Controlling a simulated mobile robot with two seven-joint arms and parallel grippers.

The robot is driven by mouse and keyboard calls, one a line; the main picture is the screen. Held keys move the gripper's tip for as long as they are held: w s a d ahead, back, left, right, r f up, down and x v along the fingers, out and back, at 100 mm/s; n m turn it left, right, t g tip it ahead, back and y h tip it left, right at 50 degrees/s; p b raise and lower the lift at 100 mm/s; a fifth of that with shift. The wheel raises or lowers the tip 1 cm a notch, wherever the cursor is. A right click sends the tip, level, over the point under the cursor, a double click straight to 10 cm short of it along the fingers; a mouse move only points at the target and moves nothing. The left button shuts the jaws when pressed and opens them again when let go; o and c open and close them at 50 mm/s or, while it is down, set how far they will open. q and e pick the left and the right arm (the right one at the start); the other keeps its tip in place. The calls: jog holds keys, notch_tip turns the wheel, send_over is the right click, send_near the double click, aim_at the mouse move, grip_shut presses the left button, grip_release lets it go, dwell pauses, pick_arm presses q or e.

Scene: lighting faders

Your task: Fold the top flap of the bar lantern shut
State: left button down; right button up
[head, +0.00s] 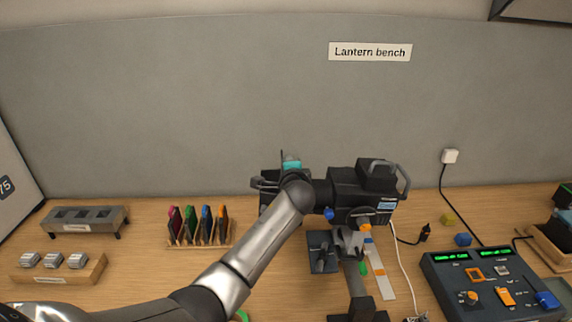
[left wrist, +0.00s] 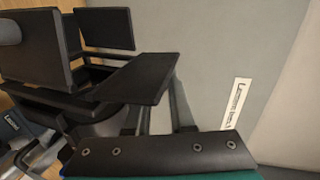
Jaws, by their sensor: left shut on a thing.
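The black lantern (head: 357,192) is mounted on a stand in the middle of the bench, its front facing left. Its black flaps (head: 268,183) stand out around the front. In the left wrist view several dark flap plates show, one standing at the left (left wrist: 40,48), one behind it (left wrist: 103,28) and one slanting toward the middle (left wrist: 137,78). My left gripper (head: 291,163), with teal parts, is at the upper edge of the lantern's front. It is shut on the top flap; my arm and the gripper hide the grip itself. My right gripper is not in view.
A control desk (head: 492,285) with faders stands at the right. A rack of coloured filters (head: 200,226), a grey stand (head: 85,219) and a wooden block with metal pieces (head: 57,267) are at the left. A white cable runs beside the lantern stand. The grey wall (head: 180,100) is behind.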

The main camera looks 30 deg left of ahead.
pick_arm(q)
jog(key=shift+w+d+f+m, duration=0.15)
jog(key=shift+d+m, duration=0.05)
jog(key=shift+m, duration=0.4)
jog(key=shift+g+y, duration=0.3)
jog(key=c, duration=0.8)
grip_release()
jog(key=shift+o, duration=0.2)
jog(key=shift+f, duration=0.1)
